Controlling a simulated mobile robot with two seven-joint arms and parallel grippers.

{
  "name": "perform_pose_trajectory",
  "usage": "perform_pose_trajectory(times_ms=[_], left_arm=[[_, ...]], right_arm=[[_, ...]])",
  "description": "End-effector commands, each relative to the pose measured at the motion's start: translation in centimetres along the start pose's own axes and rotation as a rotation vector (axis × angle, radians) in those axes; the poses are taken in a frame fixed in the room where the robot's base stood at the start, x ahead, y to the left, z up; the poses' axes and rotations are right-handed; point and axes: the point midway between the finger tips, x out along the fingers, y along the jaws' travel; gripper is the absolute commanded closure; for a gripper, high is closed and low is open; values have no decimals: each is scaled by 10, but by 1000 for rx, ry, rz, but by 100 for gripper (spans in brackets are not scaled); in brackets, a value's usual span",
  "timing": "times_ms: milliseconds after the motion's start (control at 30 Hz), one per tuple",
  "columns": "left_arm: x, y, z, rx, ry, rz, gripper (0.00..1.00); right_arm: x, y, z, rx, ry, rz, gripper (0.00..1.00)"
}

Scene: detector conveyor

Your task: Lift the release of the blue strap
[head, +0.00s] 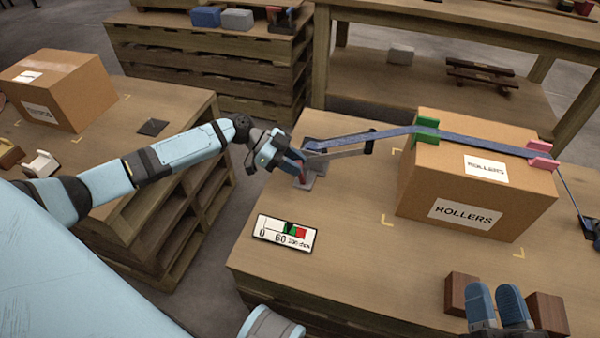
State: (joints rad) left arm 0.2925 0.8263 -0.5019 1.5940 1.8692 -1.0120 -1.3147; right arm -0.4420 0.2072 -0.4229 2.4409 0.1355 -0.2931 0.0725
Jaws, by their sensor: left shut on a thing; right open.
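The blue strap (480,145) runs from a metal ratchet (314,146) across the top of a cardboard box marked ROLLERS (425,185) and down its right side. The ratchet stands on a grey bracket (310,181) at the table's left part. Its handle (345,153), with a black grip (370,142), lies out to the right, below the strap. My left gripper (290,160) is at the ratchet's left end, shut on a small red part, apparently the release; its fingers partly hide it. My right gripper (498,300) is open and empty at the front right.
Green (425,128) and pink (541,156) corner guards sit under the strap on the box. A gauge plate (285,234) lies in front of the ratchet. Brown blocks (462,294) flank my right gripper. Another table (190,105) stands left, across a gap.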

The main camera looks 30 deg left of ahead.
Motion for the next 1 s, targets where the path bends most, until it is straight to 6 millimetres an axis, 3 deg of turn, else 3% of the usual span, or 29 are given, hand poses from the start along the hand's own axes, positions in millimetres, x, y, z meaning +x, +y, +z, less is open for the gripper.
perform_pose_trajectory(times_ms=[33,200,400,967,1000], left_arm=[[2,0,8,-1,29,-1,100],[-2,0,13,-1,120,0,100],[-7,0,14,-1,190,0,100],[-10,0,12,-1,221,-1,100],[-10,0,12,-1,221,-1,70]], right_arm=[[-1,3,16,1,-30,-3,57],[-2,7,46,4,-133,-12,57],[-4,10,66,5,-212,-21,57],[-2,12,64,-30,-200,-24,57],[-2,12,64,-30,-200,-24,57]])
